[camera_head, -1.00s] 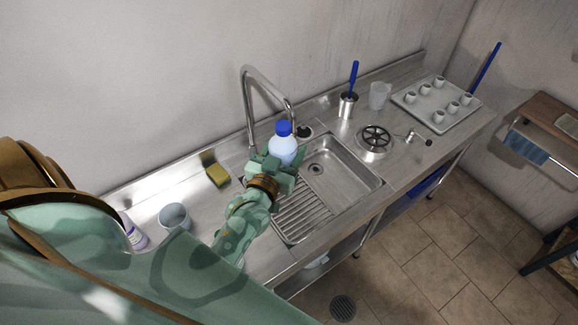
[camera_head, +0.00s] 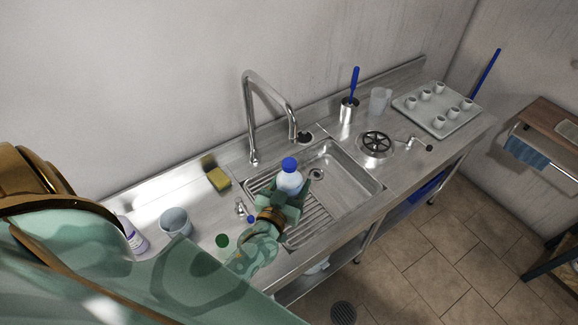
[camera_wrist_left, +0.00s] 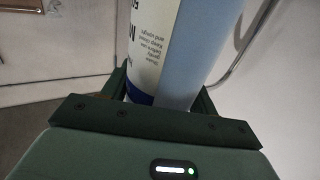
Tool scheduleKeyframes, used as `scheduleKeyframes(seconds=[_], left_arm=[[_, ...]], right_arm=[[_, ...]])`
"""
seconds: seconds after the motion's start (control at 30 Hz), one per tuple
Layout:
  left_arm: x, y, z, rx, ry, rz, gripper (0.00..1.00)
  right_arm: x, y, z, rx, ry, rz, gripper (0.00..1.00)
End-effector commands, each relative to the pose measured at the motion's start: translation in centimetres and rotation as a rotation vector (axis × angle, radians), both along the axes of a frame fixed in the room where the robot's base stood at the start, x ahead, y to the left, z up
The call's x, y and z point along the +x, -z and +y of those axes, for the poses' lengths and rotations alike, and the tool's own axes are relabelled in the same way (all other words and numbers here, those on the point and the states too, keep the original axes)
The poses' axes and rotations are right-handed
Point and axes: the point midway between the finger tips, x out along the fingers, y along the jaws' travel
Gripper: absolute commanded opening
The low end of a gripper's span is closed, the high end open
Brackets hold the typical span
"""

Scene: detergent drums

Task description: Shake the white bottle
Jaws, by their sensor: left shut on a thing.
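The white bottle (camera_head: 290,181) with a blue cap is upright or slightly tilted over the left part of the sink. My left gripper (camera_head: 301,192) is shut around its lower part and hides its base. In the left wrist view the bottle (camera_wrist_left: 180,45) fills the middle, with printed text and a blue band on its label. It stands between the two fingers of the left gripper (camera_wrist_left: 163,92). My right gripper is not in view.
The steel sink (camera_head: 362,181) has a tall tap (camera_head: 250,110) behind it. A yellow sponge (camera_head: 219,180), a grey cup (camera_head: 175,222) and a purple-labelled bottle (camera_head: 133,236) are on the left counter. A burner (camera_head: 375,144) and a tray (camera_head: 448,122) of small cups are on the right.

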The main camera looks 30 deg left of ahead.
Motion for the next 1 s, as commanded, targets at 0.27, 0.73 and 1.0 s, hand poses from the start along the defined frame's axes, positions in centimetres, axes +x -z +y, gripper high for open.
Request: scheduleKeyframes(seconds=[0.27, 0.73, 1.0], left_arm=[[0.3, -5.7, 0.2, 0.002, -0.001, -0.008, 0.27], [0.4, -0.9, 0.5, 0.006, -0.006, -0.021, 0.27], [0.3, 0.0, 0.1, 0.007, 0.009, -0.026, 0.27]], right_arm=[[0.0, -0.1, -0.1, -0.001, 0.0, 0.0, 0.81], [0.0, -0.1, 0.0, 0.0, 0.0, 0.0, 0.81], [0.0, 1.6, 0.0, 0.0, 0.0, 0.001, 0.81]])
